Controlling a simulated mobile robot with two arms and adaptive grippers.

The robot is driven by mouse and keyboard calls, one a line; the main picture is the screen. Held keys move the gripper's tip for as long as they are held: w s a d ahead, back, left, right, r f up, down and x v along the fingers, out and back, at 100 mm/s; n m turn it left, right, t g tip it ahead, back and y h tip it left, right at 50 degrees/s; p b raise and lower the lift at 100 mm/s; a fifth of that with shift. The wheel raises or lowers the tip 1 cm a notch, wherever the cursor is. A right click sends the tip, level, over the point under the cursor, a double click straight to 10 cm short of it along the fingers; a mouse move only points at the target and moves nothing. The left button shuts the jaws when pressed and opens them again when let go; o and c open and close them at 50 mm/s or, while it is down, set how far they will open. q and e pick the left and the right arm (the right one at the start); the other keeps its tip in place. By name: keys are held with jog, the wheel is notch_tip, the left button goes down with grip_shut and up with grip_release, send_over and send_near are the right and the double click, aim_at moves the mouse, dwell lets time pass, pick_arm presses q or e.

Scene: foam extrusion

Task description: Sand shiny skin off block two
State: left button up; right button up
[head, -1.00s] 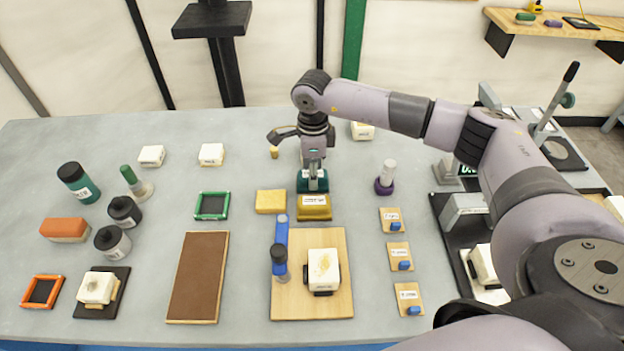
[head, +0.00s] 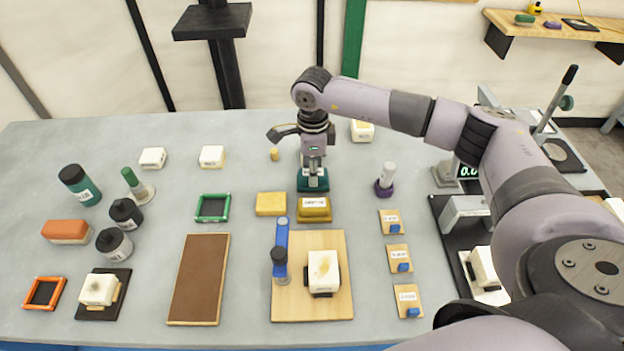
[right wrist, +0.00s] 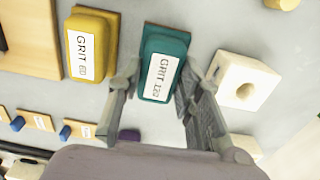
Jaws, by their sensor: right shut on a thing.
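My right gripper (head: 312,173) has its fingers on either side of a teal sanding block (head: 312,185) and is shut on it. The teal block's white "GRIT" label shows in the right wrist view (right wrist: 160,60); its number is hard to read. I cannot tell whether it touches the table. A yellow sanding block (head: 314,212) sits just in front of it. A cream foam block (head: 323,270) with a yellowish-brown patch lies on a wooden board (head: 300,308) between dark clamps. Another foam block (head: 97,288) sits on a dark mat at front left. My left gripper is out of view.
Labelled plates (head: 390,222) line the right. A purple-based tool (head: 386,180) stands nearby.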

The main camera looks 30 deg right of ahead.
jog(key=shift+r+p, duration=1.05)
jog(key=shift+r, duration=1.3)
jog(key=o, duration=0.7)
jog(key=c, duration=0.7)
jog(key=shift+s+f, duration=0.1)
